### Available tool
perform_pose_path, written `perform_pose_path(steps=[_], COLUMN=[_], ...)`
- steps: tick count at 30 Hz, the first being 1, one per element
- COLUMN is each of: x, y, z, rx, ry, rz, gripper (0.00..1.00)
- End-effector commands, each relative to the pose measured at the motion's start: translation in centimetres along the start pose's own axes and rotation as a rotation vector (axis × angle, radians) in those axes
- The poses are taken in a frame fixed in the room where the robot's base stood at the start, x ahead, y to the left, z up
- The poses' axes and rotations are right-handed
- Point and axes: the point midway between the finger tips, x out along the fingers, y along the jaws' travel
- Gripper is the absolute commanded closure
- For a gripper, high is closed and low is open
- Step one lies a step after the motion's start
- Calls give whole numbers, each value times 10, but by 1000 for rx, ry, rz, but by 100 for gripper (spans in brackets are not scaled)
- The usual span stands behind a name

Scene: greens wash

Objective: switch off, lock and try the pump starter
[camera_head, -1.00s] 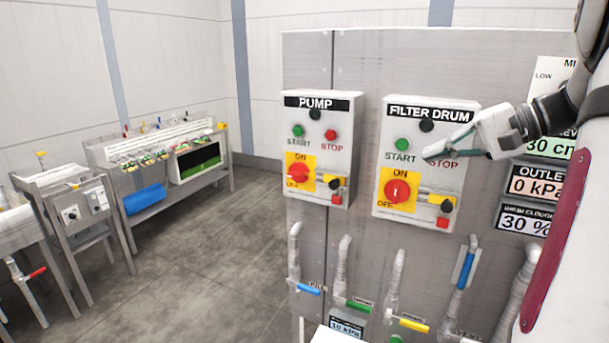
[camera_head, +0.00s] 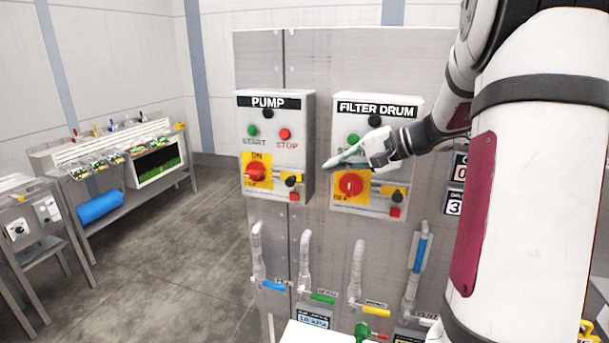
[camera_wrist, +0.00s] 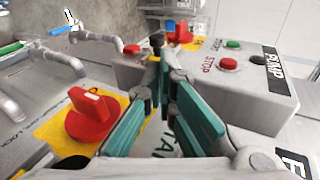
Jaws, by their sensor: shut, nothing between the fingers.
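The pump starter (camera_head: 306,133) is a grey box labelled PUMP, with a green START button (camera_head: 252,130) and a red STOP button (camera_head: 285,134). Its red rotary switch (camera_head: 256,174) sits on a yellow ON/OFF plate; I cannot tell its setting surely. Beside it are a yellow bar, a black knob (camera_head: 291,181) and a red block (camera_head: 294,197). My gripper (camera_head: 325,167) is shut and empty, its teal fingertips near the gap between the pump and filter drum boxes. In the wrist view, the fingers (camera_wrist: 165,75) point toward the pump box (camera_wrist: 262,100); contact cannot be told.
The similar FILTER DRUM box (camera_head: 415,150) is on the right, partly behind my gripper; its red switch (camera_head: 350,184) is close below. Pipes with coloured valve handles (camera_head: 323,298) run below. A bench with a blue roll (camera_head: 100,206) stands left. The floor between is clear.

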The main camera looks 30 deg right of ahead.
Motion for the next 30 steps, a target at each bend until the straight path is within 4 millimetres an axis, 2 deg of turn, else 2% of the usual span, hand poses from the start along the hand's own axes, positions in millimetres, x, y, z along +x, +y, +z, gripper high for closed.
perform_pose_path(steps=[3,9,15,21,30], x=[24,61,84,93,94], y=[0,0,-1,0,0], z=[1,1,0,0,0], rx=[0,0,0,-1,-1], ry=[-4,-4,-1,0,0], rz=[0,0,0,0,0], gripper=[100,100,100,100,100])
